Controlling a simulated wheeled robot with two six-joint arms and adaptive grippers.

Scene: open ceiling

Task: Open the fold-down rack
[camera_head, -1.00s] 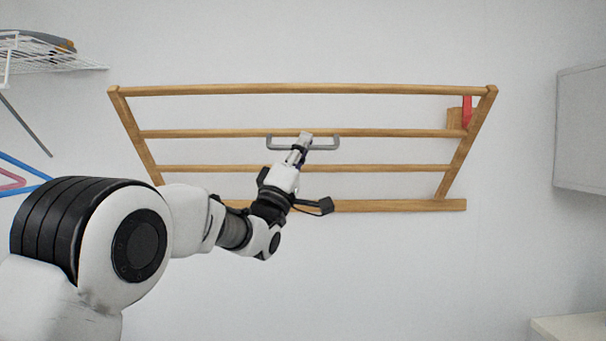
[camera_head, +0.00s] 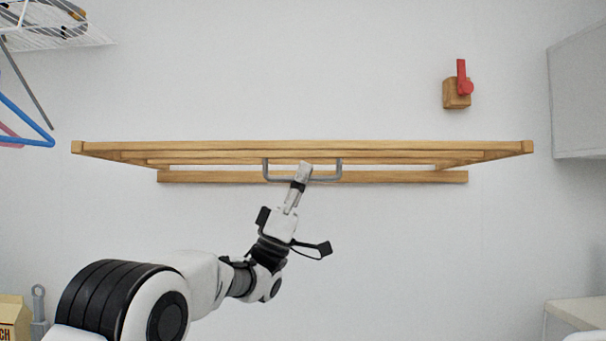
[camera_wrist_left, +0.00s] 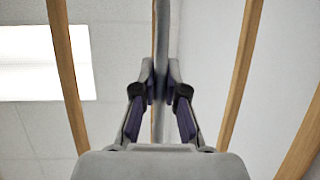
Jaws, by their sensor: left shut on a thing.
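The wooden fold-down rack (camera_head: 300,146) is swung down from the wall and seen nearly edge-on in the head view, its front bar toward me. Its lower rail (camera_head: 400,177) lies along the wall. A grey U-shaped handle (camera_head: 341,172) hangs at its middle. My left gripper (camera_head: 304,170) is shut on the handle. In the left wrist view the fingers (camera_wrist_left: 160,80) close on the grey handle bar (camera_wrist_left: 160,30), with wooden rack bars (camera_wrist_left: 245,60) on both sides. My right gripper is not in view.
A wooden block with a red latch (camera_head: 458,88) is on the wall above the rack, apart from it. A wire shelf (camera_head: 50,30) and hangers (camera_head: 25,120) are at upper left. A grey cabinet (camera_head: 580,100) is at right.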

